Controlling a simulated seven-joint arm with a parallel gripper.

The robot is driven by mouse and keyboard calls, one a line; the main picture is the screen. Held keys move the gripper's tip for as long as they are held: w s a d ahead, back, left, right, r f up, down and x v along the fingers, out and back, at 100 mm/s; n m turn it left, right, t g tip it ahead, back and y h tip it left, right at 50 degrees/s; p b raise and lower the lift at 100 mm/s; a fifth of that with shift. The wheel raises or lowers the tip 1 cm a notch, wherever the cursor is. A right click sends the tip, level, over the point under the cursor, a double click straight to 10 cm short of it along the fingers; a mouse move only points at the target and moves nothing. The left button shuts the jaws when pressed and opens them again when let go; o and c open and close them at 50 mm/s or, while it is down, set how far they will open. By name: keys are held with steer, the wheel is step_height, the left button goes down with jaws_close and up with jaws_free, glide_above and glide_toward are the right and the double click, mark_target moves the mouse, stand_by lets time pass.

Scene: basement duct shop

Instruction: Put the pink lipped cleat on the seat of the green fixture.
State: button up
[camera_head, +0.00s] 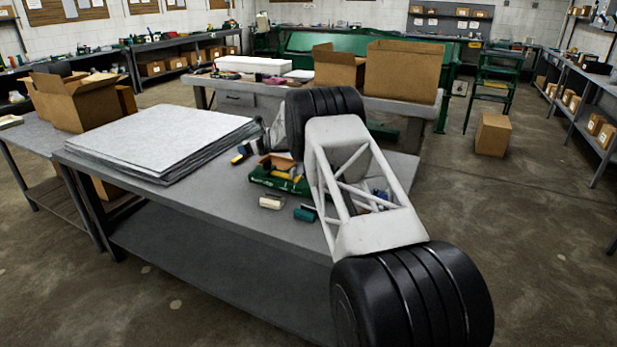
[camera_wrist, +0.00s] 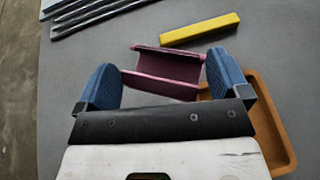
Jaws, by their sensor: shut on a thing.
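The pink lipped cleat (camera_wrist: 166,68) is a channel with raised edges, seen in the wrist view between the two blue fingers of my gripper (camera_wrist: 164,82). My gripper is shut on it, with a finger at each end. I cannot tell its height above the grey bench top. I cannot make out the cleat in the head view, where my arm covers part of the bench. No green fixture shows in the wrist view. In the head view a low green object (camera_head: 284,184) lies beside my arm; I cannot tell whether it is the fixture or see its seat.
A yellow bar (camera_wrist: 200,29) and an orange tray (camera_wrist: 277,132) lie close to the cleat. Stacked grey sheets (camera_head: 165,138) fill the left of the bench (camera_head: 215,205). A teal block (camera_head: 305,213) and a pale block (camera_head: 271,202) sit near its front. Cardboard boxes (camera_head: 402,72) stand behind.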

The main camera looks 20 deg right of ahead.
steer(key=s+d, duration=0.2)
steer(key=d, duration=0.8)
steer(key=s+d, duration=0.2)
steer(key=d, duration=0.8)
steer(key=shift+s+r+n+g+y, duration=0.15)
steer(key=shift+r+n+g+y, duration=0.15)
steer(key=shift+r+n+y, duration=0.15)
steer(key=shift+n+g+y, duration=0.35)
steer(key=shift+g, duration=0.05)
steer(key=s+d, duration=0.3)
steer(key=d, duration=0.2)
steer(key=s+d, duration=0.3)
steer(key=d, duration=0.3)
steer(key=s+d, duration=0.3)
steer(key=d, duration=0.3)
steer(key=shift+s+r, duration=0.1)
steer(key=shift+r, duration=0.1)
steer(key=shift+s+d, duration=0.35)
steer(key=shift+d, duration=0.1)
steer(key=shift+f, duration=0.15)
steer(key=shift+f, duration=3.05)
steer(key=shift+f, duration=1.8)
steer(key=shift+f, duration=0.1)
